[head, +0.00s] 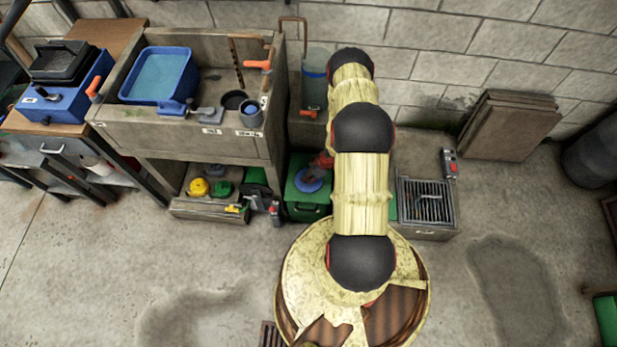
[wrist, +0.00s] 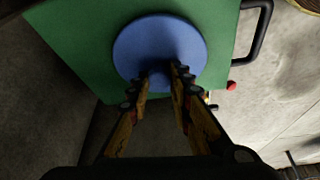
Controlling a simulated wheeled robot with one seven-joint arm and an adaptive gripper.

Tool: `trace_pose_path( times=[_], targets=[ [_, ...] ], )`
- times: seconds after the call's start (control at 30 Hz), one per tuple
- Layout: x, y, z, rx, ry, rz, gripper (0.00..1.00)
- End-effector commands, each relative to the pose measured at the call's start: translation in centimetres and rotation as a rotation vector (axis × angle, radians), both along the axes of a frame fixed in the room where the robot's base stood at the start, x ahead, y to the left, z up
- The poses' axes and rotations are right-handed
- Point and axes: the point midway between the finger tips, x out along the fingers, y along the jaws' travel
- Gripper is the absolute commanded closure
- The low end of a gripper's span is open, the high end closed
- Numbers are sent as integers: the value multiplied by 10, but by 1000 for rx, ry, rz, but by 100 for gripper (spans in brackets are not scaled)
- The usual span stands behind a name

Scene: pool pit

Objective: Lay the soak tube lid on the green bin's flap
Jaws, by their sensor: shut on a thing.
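The soak tube lid, a round blue disc (head: 309,181), shows over the top of the green bin (head: 303,204). In the wrist view the lid (wrist: 150,38) lies face-on against the green flap (wrist: 75,45), inside its edges and towards the right side. My gripper (wrist: 163,80) is shut on the lid at a raised part near its lower middle. In the head view my gripper (head: 325,161) is partly hidden behind my arm. I cannot tell whether the lid touches the flap or hovers just above it.
The clear soak tube (head: 315,78) stands behind, against the block wall. A grated box (head: 427,205) stands to the right. Open concrete floor lies in front.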

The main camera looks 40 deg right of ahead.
Motion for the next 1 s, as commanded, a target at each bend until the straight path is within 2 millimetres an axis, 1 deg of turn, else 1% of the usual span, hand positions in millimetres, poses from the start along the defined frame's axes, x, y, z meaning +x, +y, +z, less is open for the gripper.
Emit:
trace_pose_path(
  times=[0.2,0.33,0.37,0.4,0.67,1.0],
  targets=[
    [1,-1,1,-1,-2,0,100],
    [1,-1,-3,-1,-2,-1,100],
    [1,-1,-3,-1,-2,-1,79],
    [1,-1,-2,-1,-2,-1,76],
    [0,0,-2,-1,0,0,62],
    [0,0,0,-1,0,0,61]
  ],
)
